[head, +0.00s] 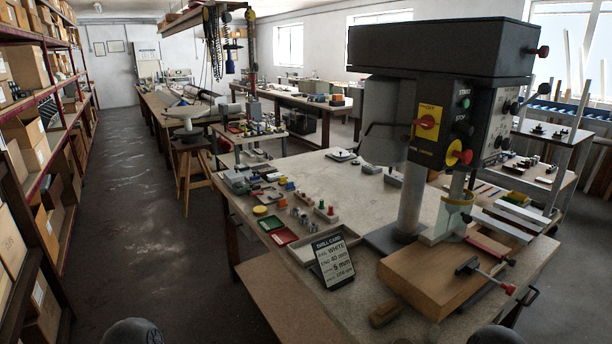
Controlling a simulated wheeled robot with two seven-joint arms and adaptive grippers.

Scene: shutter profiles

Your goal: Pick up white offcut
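No piece stands out clearly as the white offcut. Pale flat profile strips (506,222) lie side by side at the right of the bench, beside the drill press (440,110). A small whitish item (342,155) lies at the bench's back edge; I cannot tell whether it is an offcut. A black drill card (332,262) with the words "WHITE", "40 mm" and "5 mm" leans at the bench front. Neither of my grippers shows; only dark rounded parts, probably of my arms, enter at the bottom edge.
A wooden block (440,275) with a red-handled clamp (484,276) sits under the drill. Red and green trays (284,237) and small coloured parts lie on the bench's left side. The bench middle (375,205) is fairly clear. Shelves with boxes (30,150) line the left; the aisle floor is open.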

